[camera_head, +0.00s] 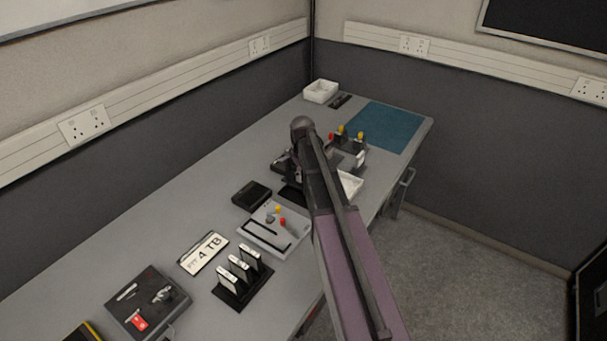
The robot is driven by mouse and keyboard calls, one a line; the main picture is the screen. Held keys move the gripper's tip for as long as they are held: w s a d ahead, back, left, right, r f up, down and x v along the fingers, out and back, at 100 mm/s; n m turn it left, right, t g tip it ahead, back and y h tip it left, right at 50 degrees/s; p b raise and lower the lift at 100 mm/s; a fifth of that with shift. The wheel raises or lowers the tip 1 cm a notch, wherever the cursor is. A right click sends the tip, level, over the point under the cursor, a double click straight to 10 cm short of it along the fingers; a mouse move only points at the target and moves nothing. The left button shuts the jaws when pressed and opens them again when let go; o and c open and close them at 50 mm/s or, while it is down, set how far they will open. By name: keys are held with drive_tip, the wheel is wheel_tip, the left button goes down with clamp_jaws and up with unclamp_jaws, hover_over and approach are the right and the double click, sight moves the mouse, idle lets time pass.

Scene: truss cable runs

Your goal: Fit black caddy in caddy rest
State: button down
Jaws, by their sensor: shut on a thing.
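My arm reaches up from the bottom of the head view, and its wrist bends down over the middle of the bench. My gripper (290,168) is small and dark there, partly covered by my own arm. It is shut on a dark piece that looks to be the black caddy; its outline merges with the dark parts around it. A flat black piece (291,192) lies just below the gripper. I cannot tell whether it is the caddy rest, or whether the held piece touches it.
A black box (252,194) and a grey tray (262,241) with small coloured parts lie left of my arm. A black stand (262,281) holds upright drives. A rack with red and yellow knobs (350,145) stands behind the gripper. A teal mat (385,127) is clear.

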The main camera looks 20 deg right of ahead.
sight(303, 186)
drive_tip(key=shift+f+b, duration=1.85)
drive_tip(key=shift+f, duration=0.15)
drive_tip(key=shift+f+b, duration=0.95)
idle(0.5)
idle(0.4)
drive_tip(key=shift+c, duration=1.3)
unclamp_jaws()
drive_tip(key=shift+o, duration=1.3)
drive_tip(key=shift+r, duration=0.15)
drive_tip(key=shift+r+p, duration=3.65)
drive_tip(key=shift+p, duration=0.15)
